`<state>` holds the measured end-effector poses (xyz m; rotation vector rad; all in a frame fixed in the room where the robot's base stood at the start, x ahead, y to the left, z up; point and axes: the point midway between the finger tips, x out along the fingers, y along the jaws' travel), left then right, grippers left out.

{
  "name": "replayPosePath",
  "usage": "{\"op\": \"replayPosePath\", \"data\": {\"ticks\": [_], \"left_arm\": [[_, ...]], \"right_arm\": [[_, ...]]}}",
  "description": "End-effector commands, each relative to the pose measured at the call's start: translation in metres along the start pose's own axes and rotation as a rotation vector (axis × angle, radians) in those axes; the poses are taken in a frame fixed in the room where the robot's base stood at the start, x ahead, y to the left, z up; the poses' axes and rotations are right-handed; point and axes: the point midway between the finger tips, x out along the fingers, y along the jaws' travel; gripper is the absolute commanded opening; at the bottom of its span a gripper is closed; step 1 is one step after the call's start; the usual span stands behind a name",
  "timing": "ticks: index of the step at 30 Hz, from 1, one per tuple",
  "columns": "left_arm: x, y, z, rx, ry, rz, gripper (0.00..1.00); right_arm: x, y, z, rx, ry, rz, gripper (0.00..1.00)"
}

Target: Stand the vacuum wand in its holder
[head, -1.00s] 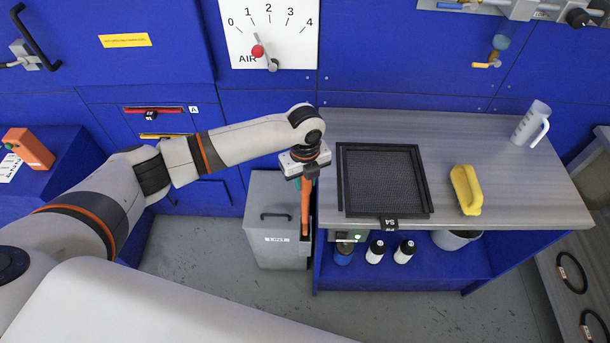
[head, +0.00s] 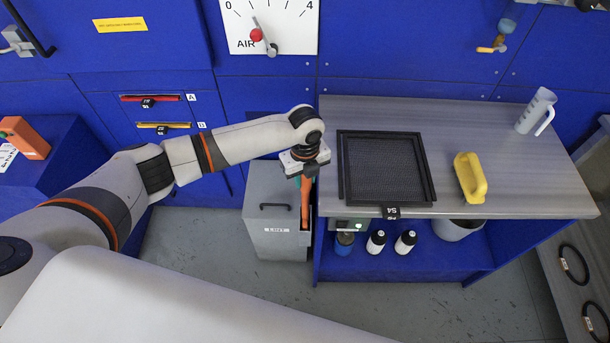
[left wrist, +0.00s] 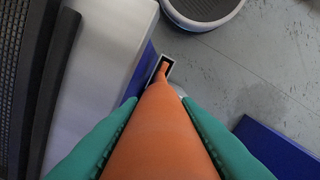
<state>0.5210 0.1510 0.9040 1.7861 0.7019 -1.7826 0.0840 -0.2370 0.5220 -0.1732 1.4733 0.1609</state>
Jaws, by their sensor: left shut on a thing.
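The orange vacuum wand (head: 305,203) hangs roughly upright below my left gripper (head: 305,172), between the grey lint bin and the bench. In the left wrist view my left gripper (left wrist: 158,106) has its green fingers shut on both sides of the wand (left wrist: 160,145). The wand narrows away from the camera to a bent-looking tip. That tip overlaps the dark opening of a small square holder (left wrist: 172,60) with a pale rim. It looks to be at or inside the opening, but I cannot tell how deep. My right gripper is not in view.
The lint bin (head: 279,232) stands left of the wand. Bottles stand on the lower shelf. The floor in front is clear.

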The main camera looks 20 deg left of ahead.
Motion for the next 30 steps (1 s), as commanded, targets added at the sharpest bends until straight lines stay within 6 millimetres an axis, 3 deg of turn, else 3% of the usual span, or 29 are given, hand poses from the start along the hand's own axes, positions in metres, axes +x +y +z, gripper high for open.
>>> {"op": "replayPosePath", "data": {"ticks": [7,8,12,23,30], "left_arm": [[-0.001,0.000,0.000,0.000,0.000,0.001,0.06],[-0.001,0.000,0.000,0.000,0.000,0.001,0.34],[-0.001,0.000,0.000,0.000,0.000,0.001,0.54],[-0.005,0.000,0.000,0.001,0.000,0.001,0.54],[-0.047,0.001,-0.001,0.002,0.004,0.005,0.54]], "right_arm": [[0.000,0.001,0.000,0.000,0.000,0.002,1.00],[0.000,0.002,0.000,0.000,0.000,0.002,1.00],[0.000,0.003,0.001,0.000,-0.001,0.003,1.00],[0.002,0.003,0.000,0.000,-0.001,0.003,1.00],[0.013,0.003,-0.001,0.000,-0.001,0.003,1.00]]}}
